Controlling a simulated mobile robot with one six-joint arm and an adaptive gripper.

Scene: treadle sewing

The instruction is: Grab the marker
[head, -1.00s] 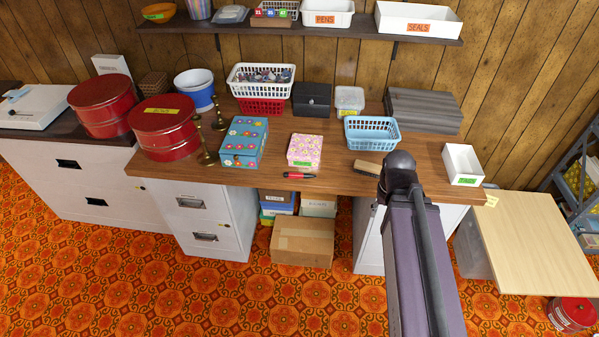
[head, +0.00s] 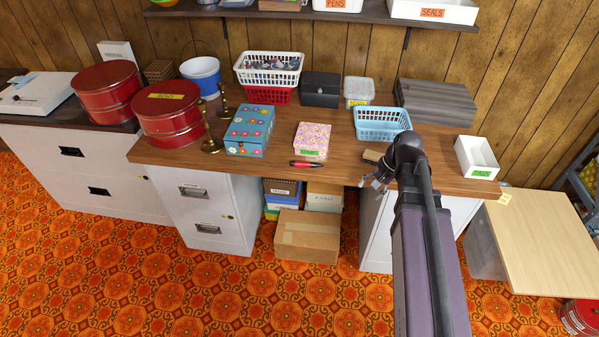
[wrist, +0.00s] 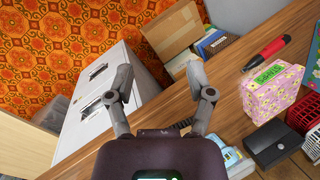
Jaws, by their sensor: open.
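The red marker (head: 305,164) with black parts lies on the wooden desk near its front edge, just in front of the pink flowered box (head: 312,140). In the wrist view the marker (wrist: 266,53) lies at the upper right, beside the pink box (wrist: 272,92). My gripper (head: 377,179) is at the desk's front edge, to the right of the marker and apart from it. In the wrist view my gripper (wrist: 160,82) has its two fingers spread wide with nothing between them.
A tan block (head: 372,156) lies beside my gripper, partly hidden. A light blue basket (head: 382,123) stands behind it. A teal flowered box (head: 248,131) is left of the marker. Bare desk surface lies between the marker and my gripper.

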